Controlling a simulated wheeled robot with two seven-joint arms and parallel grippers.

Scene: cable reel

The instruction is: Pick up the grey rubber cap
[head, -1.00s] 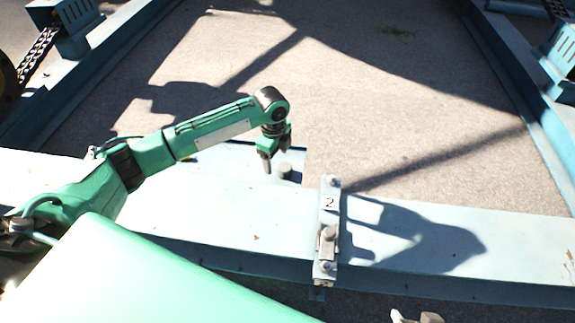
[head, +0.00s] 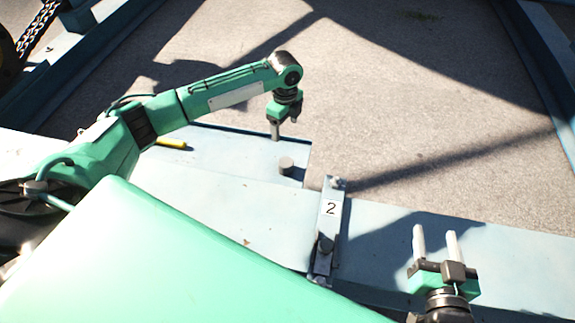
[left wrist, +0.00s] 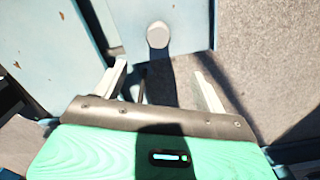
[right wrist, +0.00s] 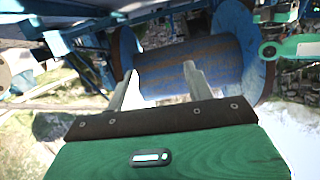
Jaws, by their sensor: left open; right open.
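The grey rubber cap (head: 286,165) stands upright on a pale blue plate (head: 225,152) beside the beam in the head view. It also shows as a round grey disc in the left wrist view (left wrist: 158,35), beyond the fingertips. My left gripper (head: 284,130) is open and empty above the plate, a little behind the cap and apart from it; its fingers (left wrist: 158,75) point down. My right gripper (head: 433,236) is open and empty over the right part of the beam. In the right wrist view its fingers (right wrist: 158,75) have nothing between them.
A bracket marked 2 (head: 329,208) with bolts crosses the beam (head: 385,235) right of the cap. A yellow object (head: 172,143) lies at the plate's left. A blue reel (right wrist: 195,65) shows in the right wrist view. Concrete ground behind is clear.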

